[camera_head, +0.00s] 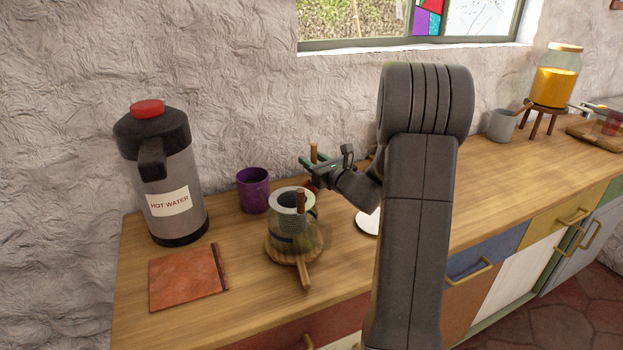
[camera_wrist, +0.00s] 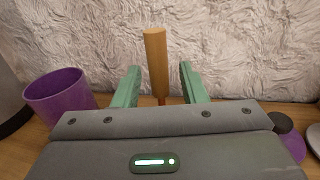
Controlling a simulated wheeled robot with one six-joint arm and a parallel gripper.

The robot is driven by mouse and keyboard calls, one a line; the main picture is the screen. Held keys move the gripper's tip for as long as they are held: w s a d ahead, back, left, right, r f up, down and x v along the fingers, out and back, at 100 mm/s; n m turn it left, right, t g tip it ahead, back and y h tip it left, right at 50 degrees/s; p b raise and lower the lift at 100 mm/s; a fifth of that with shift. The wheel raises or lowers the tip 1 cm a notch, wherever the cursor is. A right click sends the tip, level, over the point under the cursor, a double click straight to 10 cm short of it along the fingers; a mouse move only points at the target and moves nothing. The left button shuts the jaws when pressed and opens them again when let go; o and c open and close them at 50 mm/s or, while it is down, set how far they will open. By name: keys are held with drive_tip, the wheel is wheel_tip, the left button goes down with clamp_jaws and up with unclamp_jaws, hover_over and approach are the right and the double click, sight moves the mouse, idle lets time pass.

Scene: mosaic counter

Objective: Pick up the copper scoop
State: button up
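An upright wooden handle (camera_wrist: 157,62) with a reddish copper neck, which I take to be the copper scoop's, stands between the green fingers in the wrist view. In the head view the top of this handle (camera_head: 314,152) shows beside the fingers. My gripper (camera_wrist: 161,67) is open around the handle, with a gap on each side. In the head view my gripper (camera_head: 308,164) is low over the counter, behind the grey pot.
A purple cup (camera_head: 253,192), hot water flask (camera_head: 168,185) and reddish-brown mat (camera_head: 187,277) are left. The rough wall (camera_head: 240,90) is close behind. Counter between the arm and grey mug (camera_head: 501,126) looks clear.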

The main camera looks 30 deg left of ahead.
drive_tip(key=c, duration=0.7)
clamp_jaws()
